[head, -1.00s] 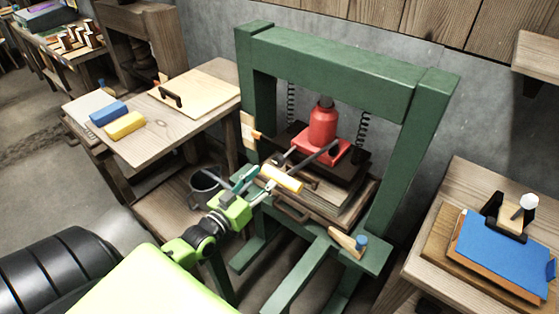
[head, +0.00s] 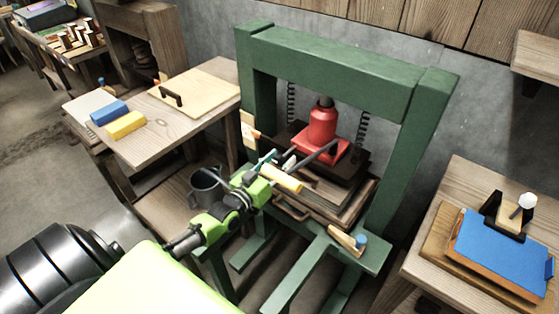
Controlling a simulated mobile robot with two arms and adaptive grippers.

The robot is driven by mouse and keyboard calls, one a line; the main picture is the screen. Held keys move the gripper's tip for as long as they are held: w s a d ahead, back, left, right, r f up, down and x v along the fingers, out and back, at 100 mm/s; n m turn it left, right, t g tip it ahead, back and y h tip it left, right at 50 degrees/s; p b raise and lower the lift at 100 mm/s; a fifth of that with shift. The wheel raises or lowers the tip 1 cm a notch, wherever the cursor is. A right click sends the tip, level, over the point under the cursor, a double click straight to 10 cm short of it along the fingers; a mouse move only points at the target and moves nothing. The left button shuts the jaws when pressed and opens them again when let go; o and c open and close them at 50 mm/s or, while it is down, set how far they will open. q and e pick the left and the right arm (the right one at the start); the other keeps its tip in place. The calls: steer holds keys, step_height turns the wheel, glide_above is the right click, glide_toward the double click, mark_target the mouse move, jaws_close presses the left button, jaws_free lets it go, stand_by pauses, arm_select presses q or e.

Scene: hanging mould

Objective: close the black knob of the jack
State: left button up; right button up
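The red jack (head: 323,128) stands upright inside the green press frame. My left gripper (head: 276,159) is just left of the jack, behind and above the yellow handle in the picture. Its fingers look apart, with nothing seen between them. Contact with the jack cannot be told. My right gripper is not in view.
The green press frame (head: 330,70) surrounds the jack, with springs at both sides. Wooden boards (head: 335,197) lie under it. A left table (head: 165,140) holds blue and yellow blocks. A right table (head: 470,180) carries a blue-topped stack.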

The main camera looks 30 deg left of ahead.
arm_select(q)
steer(key=c, duration=0.8)
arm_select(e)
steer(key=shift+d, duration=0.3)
